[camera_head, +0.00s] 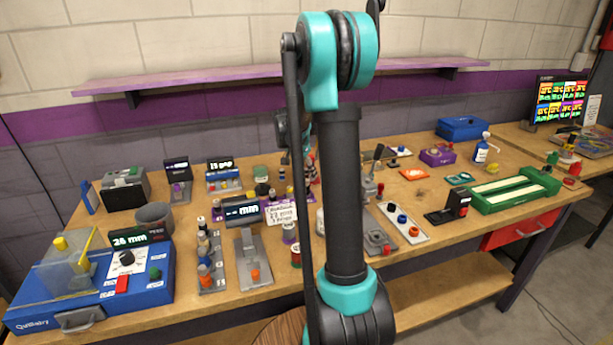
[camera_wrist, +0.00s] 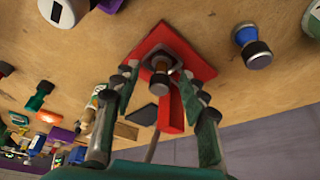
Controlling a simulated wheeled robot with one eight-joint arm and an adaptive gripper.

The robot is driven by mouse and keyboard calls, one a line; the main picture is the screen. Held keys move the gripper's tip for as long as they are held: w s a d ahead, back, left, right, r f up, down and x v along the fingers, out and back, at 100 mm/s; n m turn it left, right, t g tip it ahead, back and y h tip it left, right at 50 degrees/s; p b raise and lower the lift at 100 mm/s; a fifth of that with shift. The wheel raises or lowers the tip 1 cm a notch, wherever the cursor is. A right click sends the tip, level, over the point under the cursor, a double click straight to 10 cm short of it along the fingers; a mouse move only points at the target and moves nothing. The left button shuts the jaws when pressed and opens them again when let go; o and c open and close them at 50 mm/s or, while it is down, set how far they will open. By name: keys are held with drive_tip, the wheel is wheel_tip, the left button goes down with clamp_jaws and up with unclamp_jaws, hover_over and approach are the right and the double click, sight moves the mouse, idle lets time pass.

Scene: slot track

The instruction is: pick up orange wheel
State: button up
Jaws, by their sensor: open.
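No piece is clearly an orange wheel. In the head view a small orange round piece (camera_head: 255,275) sits on a grey metal plate (camera_head: 246,246) near the front edge of the bench, and another orange piece (camera_head: 204,281) sits at the front of a slotted grey rack. In the wrist view a small orange piece (camera_wrist: 47,116) lies at the left. My gripper (camera_wrist: 160,92) is open there, its green and grey fingers apart. A red plate with a dark, metal-rimmed knob (camera_wrist: 159,77) shows between and beyond them; contact cannot be told. My arm hides the gripper in the head view.
The wooden bench is crowded. A blue machine (camera_head: 95,290) stands front left, a grey cup (camera_head: 154,218) behind it, and a green tray with pale slots (camera_head: 515,190) at the right. A white board with round pieces (camera_head: 408,236) is right of my arm. A purple shelf (camera_head: 200,79) overhangs the back.

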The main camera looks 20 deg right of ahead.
clamp_jaws()
drive_tip(key=shift+r, duration=0.1)
idle(0.4)
